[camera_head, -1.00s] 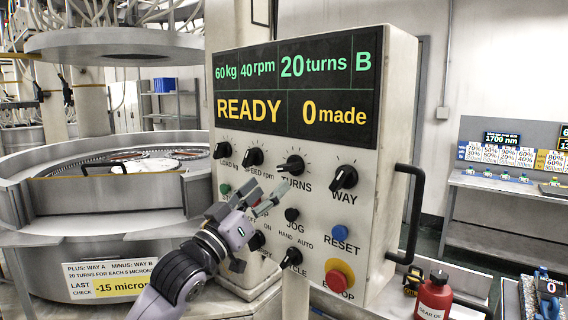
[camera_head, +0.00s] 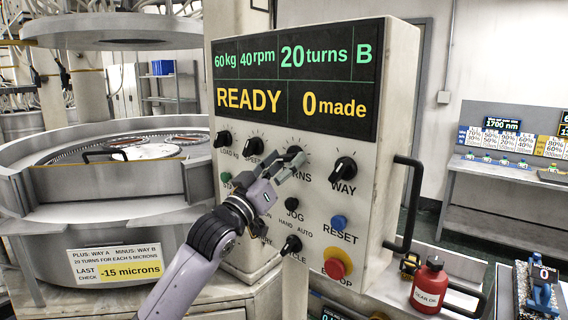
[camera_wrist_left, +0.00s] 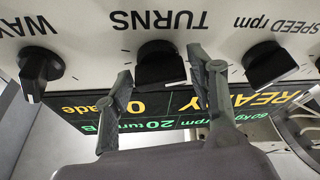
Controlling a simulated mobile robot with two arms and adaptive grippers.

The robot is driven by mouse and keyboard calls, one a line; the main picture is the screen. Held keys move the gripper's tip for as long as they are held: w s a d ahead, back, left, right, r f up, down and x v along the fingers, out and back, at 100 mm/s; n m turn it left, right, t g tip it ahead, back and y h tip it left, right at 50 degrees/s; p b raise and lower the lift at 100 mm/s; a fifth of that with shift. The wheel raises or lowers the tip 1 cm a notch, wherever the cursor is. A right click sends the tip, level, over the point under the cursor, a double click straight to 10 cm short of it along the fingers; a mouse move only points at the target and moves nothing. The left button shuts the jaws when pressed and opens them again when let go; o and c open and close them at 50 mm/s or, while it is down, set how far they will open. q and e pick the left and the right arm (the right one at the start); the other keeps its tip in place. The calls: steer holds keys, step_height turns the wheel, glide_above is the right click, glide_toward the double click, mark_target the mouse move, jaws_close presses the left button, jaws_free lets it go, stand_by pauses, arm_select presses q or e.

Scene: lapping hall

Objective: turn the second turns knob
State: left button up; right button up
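The turns knob (camera_wrist_left: 160,66) is black and sits above the TURNS label on the white control panel (camera_head: 330,245). In the head view it is mostly hidden behind my left gripper (camera_head: 290,164). In the left wrist view, which is upside down, my left gripper (camera_wrist_left: 160,78) is open, with one finger on each side of this knob. I cannot tell whether the fingers touch it. The panel's display (camera_head: 298,78) reads 60 kg, 40 rpm, 20 turns, B, READY and 0 made. My right gripper is not in view.
The speed knob (camera_wrist_left: 268,64) and way knob (camera_wrist_left: 40,68) flank the turns knob. Below are a blue reset button (camera_head: 339,222) and a red stop button (camera_head: 337,263). A black handle (camera_head: 408,205) juts out at the panel's right. A red bottle (camera_head: 429,285) stands at lower right.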

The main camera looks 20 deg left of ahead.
arm_select(q)
steer(key=c, duration=0.8)
steer(key=shift+m, duration=0.5)
steer(key=shift+a+m+h, duration=0.1)
steer(key=shift+m+h, duration=0.5)
steer(key=shift+m, duration=0.2)
steer(key=shift+w+a+r+m+g+h+p, duration=0.1)
steer(key=shift+m+g+h+p, duration=0.35)
steer(key=shift+m, duration=0.65)
steer(key=m+h+p, duration=0.1)
steer(key=m, duration=0.1)
steer(key=shift+r+m+g+h, duration=0.15)
steer(key=shift+m+g+h, duration=0.1)
steer(key=shift+m+g, duration=0.15)
steer(key=m+g+h+p, duration=0.1)
steer(key=m+p, duration=0.1)
steer(key=m, duration=0.1)
steer(key=m+g+h+p, duration=0.1)
steer(key=m+p, duration=0.2)
steer(key=shift+a, duration=0.15)
steer(key=shift+m+g+h+p, duration=0.5)
steer(key=shift+m+g+p, duration=0.25)
steer(key=shift+m+p, duration=0.7)
steer(key=shift+m, duration=0.35)
